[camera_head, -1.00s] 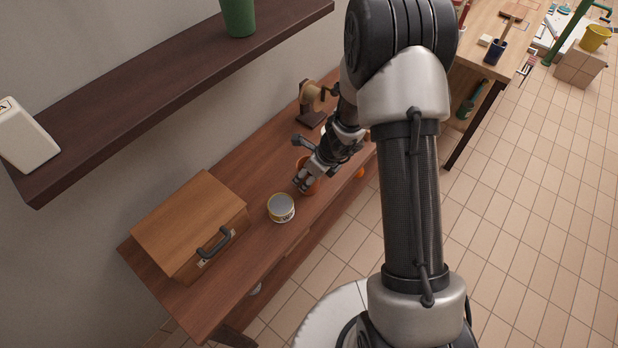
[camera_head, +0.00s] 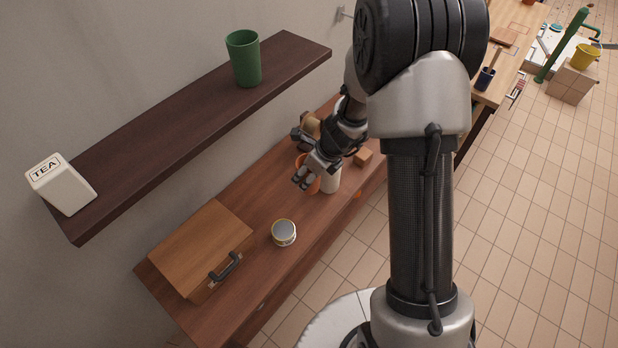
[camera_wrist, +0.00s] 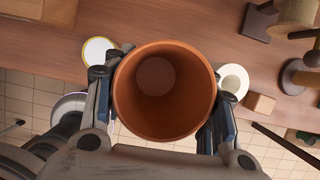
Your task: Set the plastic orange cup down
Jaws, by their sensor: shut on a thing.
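The plastic orange cup (camera_wrist: 160,92) is between the fingers of my gripper (camera_wrist: 162,105) in the wrist view. I look down into its open, empty inside. In the head view the orange cup (camera_head: 312,187) shows partly behind my gripper (camera_head: 303,177), which is shut on it. It is over the wooden bench (camera_head: 262,208). The bottom of the cup is hidden, so I cannot tell whether it touches the bench top.
A tin (camera_head: 284,232) and a wooden case (camera_head: 200,248) stand left of the cup. A white cylinder (camera_head: 331,181) and a wooden block (camera_head: 363,157) are close on its right. A shelf (camera_head: 160,140) with a green cup (camera_head: 244,58) and a tea canister (camera_head: 62,185) juts out above.

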